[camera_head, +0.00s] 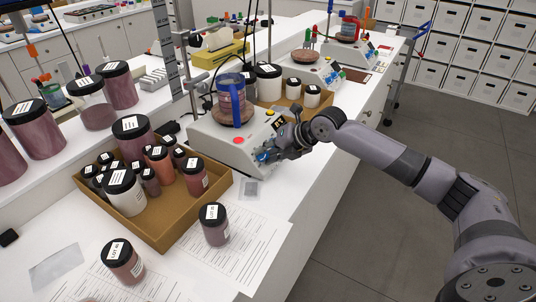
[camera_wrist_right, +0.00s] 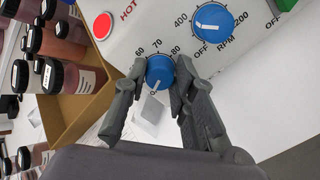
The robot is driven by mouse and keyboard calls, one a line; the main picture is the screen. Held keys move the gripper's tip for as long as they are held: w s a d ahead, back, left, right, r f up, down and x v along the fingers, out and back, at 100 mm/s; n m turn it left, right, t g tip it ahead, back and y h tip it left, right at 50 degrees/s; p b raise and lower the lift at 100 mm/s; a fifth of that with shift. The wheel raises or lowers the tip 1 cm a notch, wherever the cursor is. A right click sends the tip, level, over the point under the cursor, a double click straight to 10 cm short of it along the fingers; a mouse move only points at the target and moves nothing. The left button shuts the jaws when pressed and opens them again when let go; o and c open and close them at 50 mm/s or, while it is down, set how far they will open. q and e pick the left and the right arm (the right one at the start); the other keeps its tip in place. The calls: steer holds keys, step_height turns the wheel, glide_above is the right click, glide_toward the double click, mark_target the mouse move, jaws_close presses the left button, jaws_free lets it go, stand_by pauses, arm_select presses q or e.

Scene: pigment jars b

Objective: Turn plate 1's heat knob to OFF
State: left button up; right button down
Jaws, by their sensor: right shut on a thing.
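The nearest hot plate (camera_head: 218,140) is a white unit with a blue-lidded jar (camera_head: 235,108) on top. My right gripper (camera_head: 268,154) is at its front panel. In the right wrist view, my right gripper (camera_wrist_right: 157,84) is shut on a blue heat knob (camera_wrist_right: 159,69), one finger on each side. The knob's white pointer points down towards a mark of which only an "O" shows. The numbers 60, 70 and 80 show around the knob's upper side. My left gripper is not in view.
A second blue knob (camera_wrist_right: 213,22), marked RPM, and a red button (camera_wrist_right: 103,26) are on the same panel. A cardboard tray (camera_head: 181,221) of jars stands to the left. Loose jars (camera_head: 214,225) and papers lie in front. Open floor is at the right.

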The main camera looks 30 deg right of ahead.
steer(key=shift+n, duration=1.4)
steer(key=shift+b, duration=0.3)
steer(key=c, duration=1.3)
jaws_free()
steer(key=shift+c, duration=0.2)
steer(key=shift+s+d+r, duration=0.2)
steer(key=shift+r, duration=0.05)
steer(key=v, duration=1.1)
steer(key=shift+s, duration=0.15)
steer(key=shift+s+d, duration=0.1)
